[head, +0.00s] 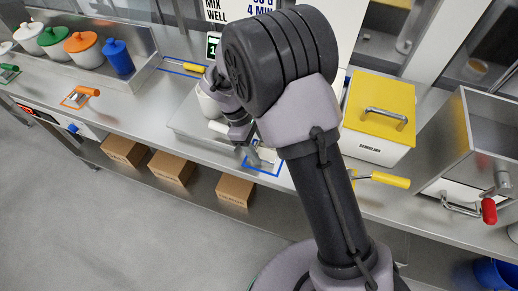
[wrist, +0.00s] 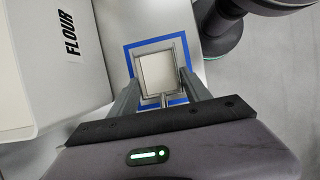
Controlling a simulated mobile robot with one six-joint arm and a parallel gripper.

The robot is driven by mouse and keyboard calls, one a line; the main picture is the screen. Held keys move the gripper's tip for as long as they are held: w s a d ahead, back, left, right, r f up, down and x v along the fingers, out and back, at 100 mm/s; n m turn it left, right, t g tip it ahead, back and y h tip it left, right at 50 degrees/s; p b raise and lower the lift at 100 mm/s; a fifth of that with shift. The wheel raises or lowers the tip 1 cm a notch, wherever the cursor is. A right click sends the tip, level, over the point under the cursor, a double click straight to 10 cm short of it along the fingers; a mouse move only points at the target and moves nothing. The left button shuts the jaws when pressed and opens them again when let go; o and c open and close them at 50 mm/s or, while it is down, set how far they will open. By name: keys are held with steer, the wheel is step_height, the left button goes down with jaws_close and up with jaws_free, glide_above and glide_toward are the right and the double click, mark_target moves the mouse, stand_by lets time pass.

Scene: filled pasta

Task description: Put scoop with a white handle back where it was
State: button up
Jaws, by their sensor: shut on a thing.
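The scoop (wrist: 157,74) shows in the wrist view as a pale square pan with metal edges, over the blue square outline (wrist: 131,47). My gripper (wrist: 160,97) is shut on the scoop, with one finger on each side of its handle. Most of the handle is hidden. In the head view my gripper (head: 242,134) is low over the counter, partly hidden by my arm, close to the blue outline (head: 264,172). I cannot tell whether the scoop touches the counter.
A white bin marked FLOUR (wrist: 45,65) stands close left in the wrist view. A yellow-lidded box (head: 375,140) and yellow-handled scoop (head: 385,180) are right of my arm. Several lidded canisters (head: 84,50) stand at left. Cardboard boxes (head: 172,166) sit on the shelf below.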

steer(key=shift+o, duration=0.2)
steer(key=shift+r, duration=0.1)
steer(key=shift+c, duration=0.2)
steer(key=o, duration=1.4)
